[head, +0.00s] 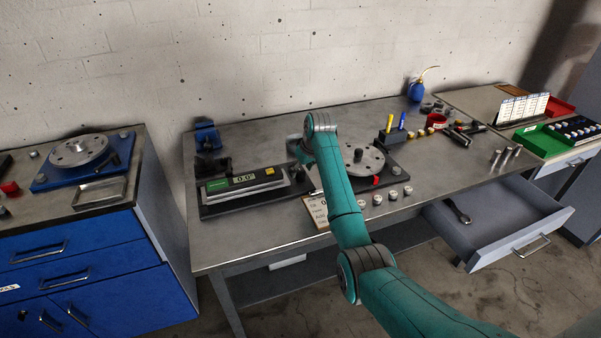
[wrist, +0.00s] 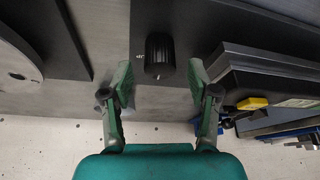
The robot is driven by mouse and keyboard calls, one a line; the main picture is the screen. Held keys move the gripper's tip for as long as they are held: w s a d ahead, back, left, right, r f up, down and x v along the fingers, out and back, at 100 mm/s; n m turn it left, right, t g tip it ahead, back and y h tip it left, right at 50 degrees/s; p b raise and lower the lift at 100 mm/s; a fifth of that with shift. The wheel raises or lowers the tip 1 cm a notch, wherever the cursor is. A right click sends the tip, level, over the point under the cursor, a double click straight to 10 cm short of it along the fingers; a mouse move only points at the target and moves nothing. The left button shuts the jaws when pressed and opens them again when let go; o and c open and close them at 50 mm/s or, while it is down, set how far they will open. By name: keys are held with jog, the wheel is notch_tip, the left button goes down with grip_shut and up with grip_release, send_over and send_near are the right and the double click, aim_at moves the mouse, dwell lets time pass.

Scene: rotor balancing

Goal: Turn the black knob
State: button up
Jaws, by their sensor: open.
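The black knob (wrist: 159,56) shows in the wrist view as a short ribbed cylinder with a light mark at its end. It sits on a dark base plate (wrist: 187,20). My gripper (wrist: 161,80) is open, with one green-tipped finger on each side of the knob and gaps between finger and knob. I cannot tell how high the fingertips are relative to it.
The scale (head: 245,183) with a lit display stands left of my arm. The rotor disc (head: 363,158) stands right of it, with several small weights (head: 378,199) in front. A pen block (head: 391,137) is behind. An open drawer (head: 500,222) juts out at the right.

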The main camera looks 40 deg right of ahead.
jog(key=v, duration=0.9)
jog(key=shift+s+r, duration=0.15)
jog(key=shift+r, duration=0.15)
